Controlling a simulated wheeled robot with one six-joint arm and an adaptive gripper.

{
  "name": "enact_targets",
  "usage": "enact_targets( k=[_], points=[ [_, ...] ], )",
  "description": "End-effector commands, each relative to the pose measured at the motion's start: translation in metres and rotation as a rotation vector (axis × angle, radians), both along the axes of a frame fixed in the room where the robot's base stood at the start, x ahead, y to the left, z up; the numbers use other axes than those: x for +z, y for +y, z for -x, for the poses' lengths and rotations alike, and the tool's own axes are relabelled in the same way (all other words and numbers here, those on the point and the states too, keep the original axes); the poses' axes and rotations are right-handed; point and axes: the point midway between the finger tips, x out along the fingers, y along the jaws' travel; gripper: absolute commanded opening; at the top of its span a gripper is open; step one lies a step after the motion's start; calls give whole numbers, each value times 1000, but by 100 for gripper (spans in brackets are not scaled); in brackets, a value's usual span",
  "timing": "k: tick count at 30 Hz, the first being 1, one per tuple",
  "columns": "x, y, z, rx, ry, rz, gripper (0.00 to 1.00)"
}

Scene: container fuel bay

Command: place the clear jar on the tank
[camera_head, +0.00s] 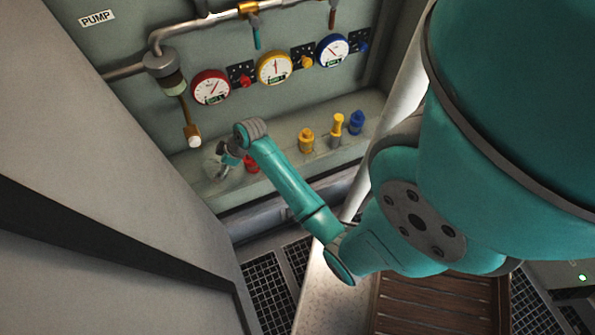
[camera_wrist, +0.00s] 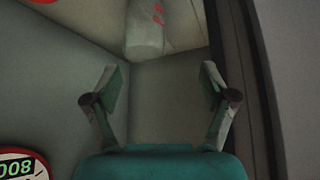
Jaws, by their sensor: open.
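My gripper (camera_wrist: 160,80) is open, with empty space between its two fingers in the wrist view. A pale, cylinder-like thing with small red marks (camera_wrist: 145,38) is ahead of the fingers at the top; it may be the clear jar, but it is dim. In the head view my gripper (camera_head: 228,160) is low over the left end of the ledge. A pale, see-through shape (camera_head: 213,164) lies beside it, partly covered by it. I cannot tell which thing is the tank.
A ledge (camera_head: 285,153) holds a red fitting (camera_head: 251,164), yellow fittings (camera_head: 306,141) and a blue one (camera_head: 356,122). Above are red (camera_head: 211,87), yellow (camera_head: 274,68) and blue (camera_head: 332,50) gauges. A pipe with a white-tipped end (camera_head: 193,139) hangs left, near a grey wall (camera_head: 110,200).

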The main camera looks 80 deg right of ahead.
Motion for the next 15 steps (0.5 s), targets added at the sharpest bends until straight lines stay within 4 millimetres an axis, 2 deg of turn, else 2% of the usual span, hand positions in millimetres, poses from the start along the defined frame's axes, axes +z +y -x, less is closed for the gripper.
enact_targets(
  k=[1,6,10,15],
  points=[
    [-10,17,10,-16,-4,2,83],
    [-28,66,46,-102,-53,29,83],
    [-31,99,78,-158,-102,48,83],
    [-21,134,124,-217,-179,66,83]
  ],
)
